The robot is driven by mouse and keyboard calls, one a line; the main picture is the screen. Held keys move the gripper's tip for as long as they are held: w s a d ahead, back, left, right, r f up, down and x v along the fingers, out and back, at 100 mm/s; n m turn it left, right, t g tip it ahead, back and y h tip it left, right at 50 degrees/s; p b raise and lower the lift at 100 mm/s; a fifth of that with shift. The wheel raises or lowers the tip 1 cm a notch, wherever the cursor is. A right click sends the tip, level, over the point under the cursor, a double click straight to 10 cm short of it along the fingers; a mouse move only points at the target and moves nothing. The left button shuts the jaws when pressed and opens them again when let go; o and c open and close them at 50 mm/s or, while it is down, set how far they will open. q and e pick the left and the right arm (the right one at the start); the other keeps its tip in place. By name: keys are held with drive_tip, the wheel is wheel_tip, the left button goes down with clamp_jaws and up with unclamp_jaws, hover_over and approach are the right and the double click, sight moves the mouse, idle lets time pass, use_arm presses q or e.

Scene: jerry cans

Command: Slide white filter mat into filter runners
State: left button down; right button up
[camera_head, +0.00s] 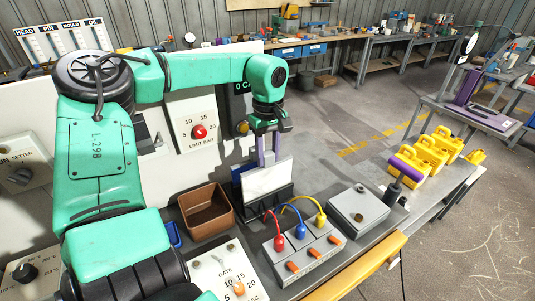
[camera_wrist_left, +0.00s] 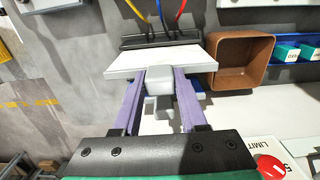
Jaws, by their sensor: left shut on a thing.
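The white filter mat (camera_head: 268,180) is a thin, pale slab, upright in the head view. My left gripper (camera_head: 268,157) comes down from above and is shut at its upper edge. In the left wrist view, the purple fingers of my left gripper (camera_wrist_left: 158,88) close on a pale grey tab of the mat (camera_wrist_left: 130,63). A black holder (camera_head: 283,193), which looks like the filter runners, stands right at the mat's lower part; it also shows beyond the mat in the left wrist view (camera_wrist_left: 160,38). Whether the mat's edges sit inside it is hidden. My right gripper is out of view.
A brown bin (camera_head: 206,212) stands left of the holder. A box with red, blue and yellow cables (camera_head: 303,262) is in front. A grey box (camera_head: 358,208) lies to the right. Yellow jerry cans (camera_head: 430,150) stand farther right. A panel with a red knob (camera_head: 199,132) is behind.

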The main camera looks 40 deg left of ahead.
use_arm(q)
wheel_tip(320, 180, up, 7)
drive_tip(key=p, duration=0.5)
drive_tip(key=shift+r, duration=0.1)
wheel_tip(320, 180, up, 5)
drive_tip(key=p, duration=0.4)
